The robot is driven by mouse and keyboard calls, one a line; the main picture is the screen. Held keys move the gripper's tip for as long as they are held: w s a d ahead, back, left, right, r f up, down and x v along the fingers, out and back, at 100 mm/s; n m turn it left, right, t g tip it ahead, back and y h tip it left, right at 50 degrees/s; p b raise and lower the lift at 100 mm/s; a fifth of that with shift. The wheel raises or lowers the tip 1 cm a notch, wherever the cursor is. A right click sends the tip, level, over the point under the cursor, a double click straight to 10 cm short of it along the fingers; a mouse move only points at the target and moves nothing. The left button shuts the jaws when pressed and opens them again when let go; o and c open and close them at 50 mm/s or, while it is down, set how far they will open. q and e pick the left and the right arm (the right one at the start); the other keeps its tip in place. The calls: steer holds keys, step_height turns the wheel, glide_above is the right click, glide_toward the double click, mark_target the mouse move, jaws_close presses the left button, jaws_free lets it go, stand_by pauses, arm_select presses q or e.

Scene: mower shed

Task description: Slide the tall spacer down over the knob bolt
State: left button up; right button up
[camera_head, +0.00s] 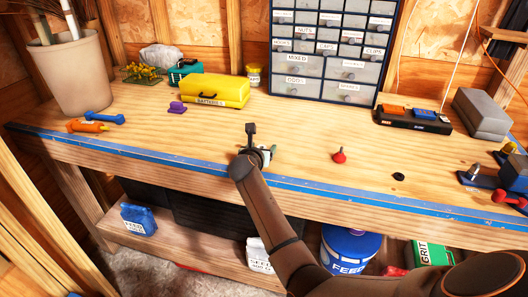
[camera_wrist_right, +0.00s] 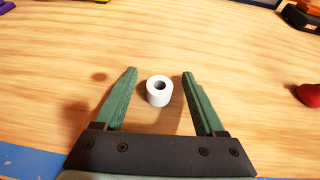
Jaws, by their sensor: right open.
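The tall spacer (camera_wrist_right: 159,90) is a white cylinder with a dark round hole in its top. In the right wrist view it stands upright on the wooden bench, between the two green fingers of my right gripper (camera_wrist_right: 160,73). The fingers are open, with a gap on both sides of the spacer. In the head view my right gripper (camera_head: 262,152) is near the bench's front edge and mostly hides the spacer. A small red knob-shaped piece (camera_head: 339,155), possibly the knob bolt, stands to the right; its shaft is too small to make out. My left gripper is not in view.
A flat black round piece (camera_head: 399,177) lies near the front edge. Metal fixtures (camera_head: 475,175) stand at the far right. A yellow case (camera_head: 214,91), drawer cabinet (camera_head: 328,50) and black tray (camera_head: 412,119) line the back. Bench between spacer and red piece is clear.

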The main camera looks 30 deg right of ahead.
steer(key=shift+s+a+r, duration=0.1)
steer(key=shift+a+r, duration=0.05)
steer(key=shift+c, duration=0.5)
jaws_close()
